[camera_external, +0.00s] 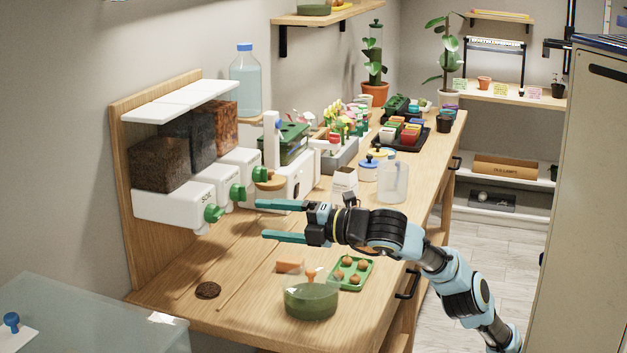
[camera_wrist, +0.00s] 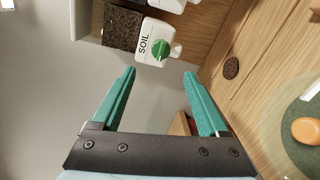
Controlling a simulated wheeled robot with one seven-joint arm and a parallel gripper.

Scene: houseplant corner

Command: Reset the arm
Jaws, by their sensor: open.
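My gripper (camera_external: 283,221) reaches in from the right over the wooden workbench (camera_external: 245,315). Its two teal fingers point left and stand wide apart with nothing between them. In the wrist view the open gripper (camera_wrist: 160,88) shows from behind. The soil dispenser (camera_external: 172,203), white with a green knob, stands beyond the fingertips and apart from them; it also shows in the wrist view (camera_wrist: 157,42). My arm stretches from the lower right corner up to the gripper, bent above the bench's front edge.
Below the gripper are a green glass vessel (camera_external: 311,302) with an orange knob, a green tray (camera_external: 351,272) of round brown items, an orange block (camera_external: 290,266) and a dark brown disc (camera_external: 208,290). A jar (camera_external: 393,184) and a white bag (camera_external: 344,184) stand behind. The front-left bench is mostly clear.

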